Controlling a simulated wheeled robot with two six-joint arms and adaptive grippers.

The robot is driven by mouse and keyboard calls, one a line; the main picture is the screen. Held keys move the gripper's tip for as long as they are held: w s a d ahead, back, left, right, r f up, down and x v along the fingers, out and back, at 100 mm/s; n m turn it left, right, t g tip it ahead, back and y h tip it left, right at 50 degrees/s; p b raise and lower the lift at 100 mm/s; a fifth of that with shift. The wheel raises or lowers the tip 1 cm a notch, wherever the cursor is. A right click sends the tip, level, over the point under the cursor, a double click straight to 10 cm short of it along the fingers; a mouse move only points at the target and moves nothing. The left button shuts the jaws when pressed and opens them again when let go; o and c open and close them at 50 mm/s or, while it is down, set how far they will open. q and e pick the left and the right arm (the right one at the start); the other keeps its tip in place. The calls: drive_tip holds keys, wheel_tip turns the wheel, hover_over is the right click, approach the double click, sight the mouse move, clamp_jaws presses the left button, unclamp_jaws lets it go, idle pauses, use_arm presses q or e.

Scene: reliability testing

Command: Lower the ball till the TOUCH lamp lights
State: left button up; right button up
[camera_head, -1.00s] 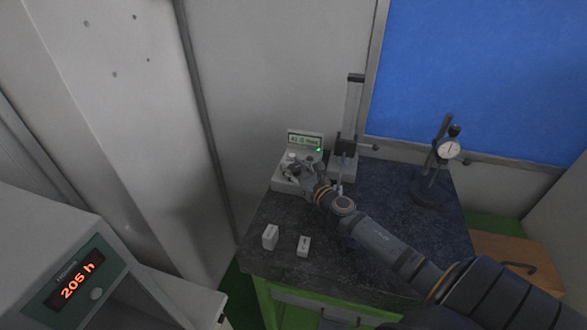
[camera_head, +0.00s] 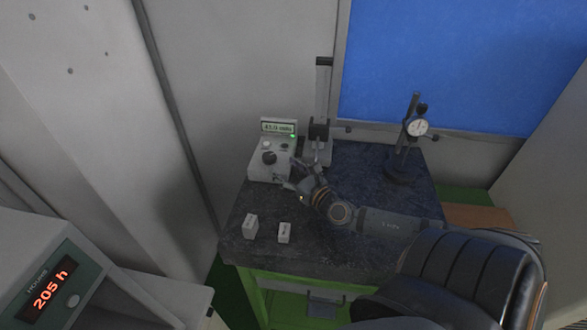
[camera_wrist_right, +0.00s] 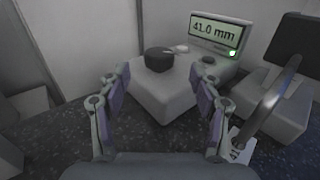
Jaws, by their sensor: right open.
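The control box (camera_head: 262,172) stands at the back left of the dark bench. Its black knob (camera_head: 269,158) also shows in the right wrist view (camera_wrist_right: 159,59). The raised display (camera_wrist_right: 214,34) reads 41.0 mm, and a small green lamp (camera_wrist_right: 232,53) is lit beside it; its label is unreadable. Right of the box is a stand with a tall column (camera_head: 322,95) and a black carriage (camera_head: 318,131). I cannot make out the ball. My right gripper (camera_head: 284,180) is open and empty in front of the box, its fingers apart either side of the knob in the wrist view (camera_wrist_right: 158,88).
Two small pale blocks (camera_head: 251,226) (camera_head: 285,233) lie at the bench's front left. A dial gauge (camera_head: 417,127) on its stand is at the back right. A cabinet with a "205 h" readout (camera_head: 50,290) stands at the left.

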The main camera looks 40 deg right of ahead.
drive_tip(key=shift+s, duration=1.85)
idle(0.3)
